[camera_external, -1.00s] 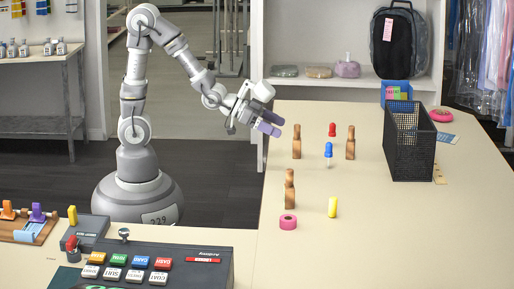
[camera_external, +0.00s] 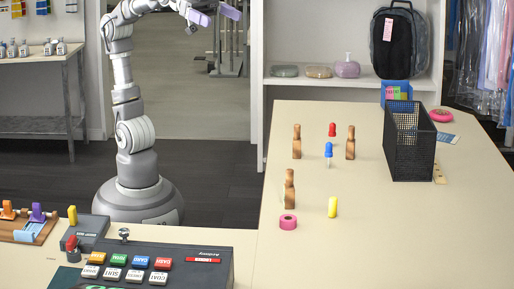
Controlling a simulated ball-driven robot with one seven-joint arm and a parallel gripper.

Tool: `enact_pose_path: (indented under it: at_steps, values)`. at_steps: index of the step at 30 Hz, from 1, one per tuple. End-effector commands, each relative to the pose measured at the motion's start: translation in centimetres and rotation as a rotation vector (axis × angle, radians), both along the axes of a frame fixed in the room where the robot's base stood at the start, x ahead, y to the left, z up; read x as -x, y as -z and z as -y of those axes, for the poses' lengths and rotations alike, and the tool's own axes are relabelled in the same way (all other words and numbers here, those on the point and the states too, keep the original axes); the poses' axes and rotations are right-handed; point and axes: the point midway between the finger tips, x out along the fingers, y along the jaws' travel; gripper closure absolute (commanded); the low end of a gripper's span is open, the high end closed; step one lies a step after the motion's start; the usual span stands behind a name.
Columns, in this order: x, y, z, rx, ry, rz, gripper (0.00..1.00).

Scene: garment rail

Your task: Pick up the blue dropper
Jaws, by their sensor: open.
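The blue dropper (camera_external: 328,150) stands upright on the table, with a blue bulb on top and a pale, clear lower part. It is among several wooden bottle-shaped pieces, with a small red-topped item (camera_external: 332,130) just behind it. My gripper (camera_external: 216,16) is at the top of the view, well left of and above the table, far from the dropper. Its two purple fingers are spread apart with nothing between them.
Wooden pieces stand to the left (camera_external: 297,142), right (camera_external: 350,143) and front left (camera_external: 289,189) of the dropper. A black mesh basket (camera_external: 410,150) stands further right. A yellow piece (camera_external: 333,207) and pink roll (camera_external: 288,222) are nearer. The table's front right is clear.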

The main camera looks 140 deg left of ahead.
Motion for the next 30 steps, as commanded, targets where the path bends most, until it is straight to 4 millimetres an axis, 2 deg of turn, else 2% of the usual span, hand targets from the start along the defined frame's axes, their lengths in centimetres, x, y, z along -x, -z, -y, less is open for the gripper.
enact_pose_path:
  at_steps: [1, 2, 7, 17, 20, 23, 24, 26, 27, 28, 29, 30]
  values:
    - [0.7, -1.1, 1.0, 0.003, 0.027, 0.007, 0.0]
    - [1.0, -1.6, 1.4, 0.005, 0.039, 0.009, 0.05]
    - [1.7, -2.6, 2.3, 0.007, 0.062, 0.011, 0.43]
    - [1.6, -2.4, 2.1, 0.006, 0.058, 0.008, 0.43]
    - [-0.4, -1.3, 0.7, -0.007, 0.031, -0.037, 0.43]
    - [-5.1, 2.4, -3.9, -0.035, -0.042, -0.165, 0.43]
    - [-7.2, 4.8, -7.0, -0.044, -0.079, -0.237, 0.43]
    - [-9.7, 9.2, -12.5, -0.046, -0.137, -0.356, 0.43]
    - [-10.6, 12.6, -16.4, -0.04, -0.171, -0.437, 0.43]
    - [-10.8, 15.1, -19.3, -0.029, -0.193, -0.495, 0.43]
    - [-10.8, 17.7, -22.2, -0.016, -0.214, -0.551, 0.43]
    - [-10.2, 21.1, -25.7, 0.009, -0.238, -0.621, 0.43]
